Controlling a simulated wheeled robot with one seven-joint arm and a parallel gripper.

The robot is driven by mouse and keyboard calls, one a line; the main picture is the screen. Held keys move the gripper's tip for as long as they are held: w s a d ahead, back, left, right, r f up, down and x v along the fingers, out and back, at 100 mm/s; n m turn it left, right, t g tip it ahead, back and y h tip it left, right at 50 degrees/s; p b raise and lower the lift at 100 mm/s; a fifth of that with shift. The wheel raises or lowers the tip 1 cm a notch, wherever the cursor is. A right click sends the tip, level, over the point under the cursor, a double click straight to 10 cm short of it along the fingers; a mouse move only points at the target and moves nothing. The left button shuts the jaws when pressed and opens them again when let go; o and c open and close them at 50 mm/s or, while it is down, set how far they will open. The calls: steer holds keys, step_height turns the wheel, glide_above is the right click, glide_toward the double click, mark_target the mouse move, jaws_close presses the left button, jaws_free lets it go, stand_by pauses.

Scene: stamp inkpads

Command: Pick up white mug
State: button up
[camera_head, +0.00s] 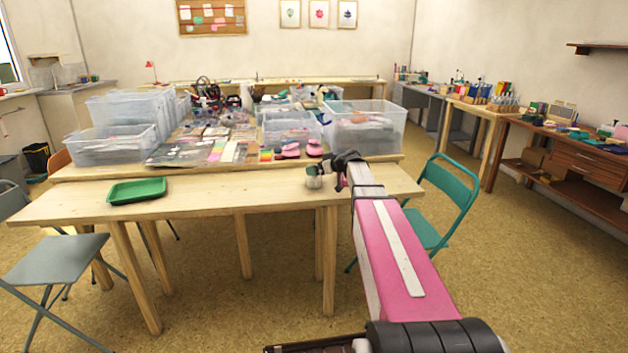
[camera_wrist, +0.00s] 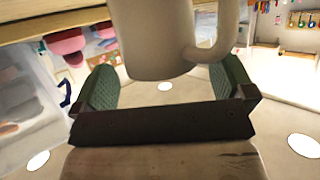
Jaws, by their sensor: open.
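The white mug (camera_head: 314,183) appears small and pale at the right part of the front wooden table (camera_head: 230,205), just left of my gripper (camera_head: 338,172) in the head view. In the wrist view, which is upside down, the mug (camera_wrist: 155,35) fills the top centre with its handle to the right. My gripper (camera_wrist: 167,72) is open there, one green finger pad on each side of the mug's near end. I see no clear contact between pads and mug. The mug's far end is cut off by the frame, and its depth between the fingers is unclear.
A green tray (camera_head: 137,190) lies at the left of the front table. Clear plastic bins (camera_head: 365,127) and pink items (camera_head: 291,151) crowd the table behind. A teal chair (camera_head: 450,190) stands right of my arm. The front table's middle is clear.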

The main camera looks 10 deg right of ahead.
steer(key=shift+x, duration=1.15)
steer(key=c, duration=1.1)
steer(key=shift+r, duration=0.1)
